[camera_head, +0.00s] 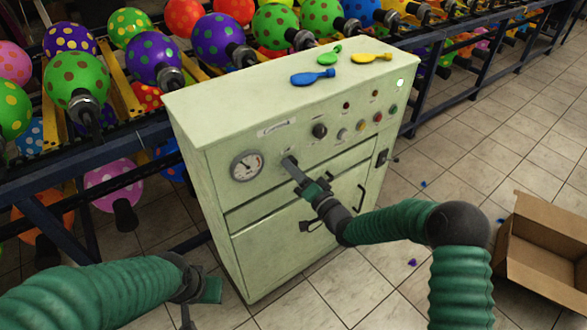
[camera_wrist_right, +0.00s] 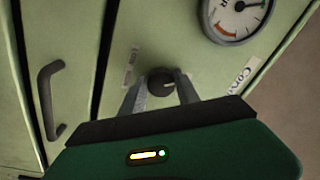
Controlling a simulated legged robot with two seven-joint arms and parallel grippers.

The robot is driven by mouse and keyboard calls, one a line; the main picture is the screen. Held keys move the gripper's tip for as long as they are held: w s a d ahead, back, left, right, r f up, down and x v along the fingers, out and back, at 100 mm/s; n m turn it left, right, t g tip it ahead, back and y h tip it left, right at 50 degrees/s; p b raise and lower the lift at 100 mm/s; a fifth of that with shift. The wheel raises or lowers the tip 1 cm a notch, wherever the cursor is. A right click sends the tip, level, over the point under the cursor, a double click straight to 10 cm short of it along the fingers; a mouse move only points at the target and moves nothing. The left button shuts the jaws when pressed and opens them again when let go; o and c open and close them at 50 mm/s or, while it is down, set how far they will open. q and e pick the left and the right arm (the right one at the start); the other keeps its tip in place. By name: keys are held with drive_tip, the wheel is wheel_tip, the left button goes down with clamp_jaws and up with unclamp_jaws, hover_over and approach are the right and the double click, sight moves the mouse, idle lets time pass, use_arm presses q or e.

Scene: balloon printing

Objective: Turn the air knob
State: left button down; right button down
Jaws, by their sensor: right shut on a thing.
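A pale green control cabinet (camera_head: 190,125) stands in the middle of the head view. A small dark round knob (camera_wrist_right: 162,82) with a pale mark sits on its front panel, near the pressure gauge (camera_head: 247,166). My right gripper (camera_head: 289,163) reaches the panel just right of the gauge. In the wrist view its two grey fingers stand on either side of the knob, shut on it. In the head view the fingers mostly hide this knob. My left gripper (camera_head: 200,290) is low at the left, away from the cabinet, and its fingers do not show clearly.
Another black knob (camera_head: 319,130), coloured buttons and lamps sit higher on the panel. Blue (camera_head: 313,77), green and yellow deflated balloons lie on the cabinet top. Racks of printed balloons stand behind. An open cardboard box (camera_head: 545,250) is on the tiled floor at right.

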drive_tip(key=shift+w+d+r, duration=0.15)
drive_tip(key=shift+d, duration=0.05)
drive_tip(key=c, duration=1.2)
unclamp_jaws()
drive_tip(key=o, duration=0.3)
drive_tip(key=p+v, duration=0.1)
drive_tip(key=v, duration=1.5)
drive_tip(key=shift+s+d+f, duration=0.25)
drive_tip(key=shift+s, duration=0.05)
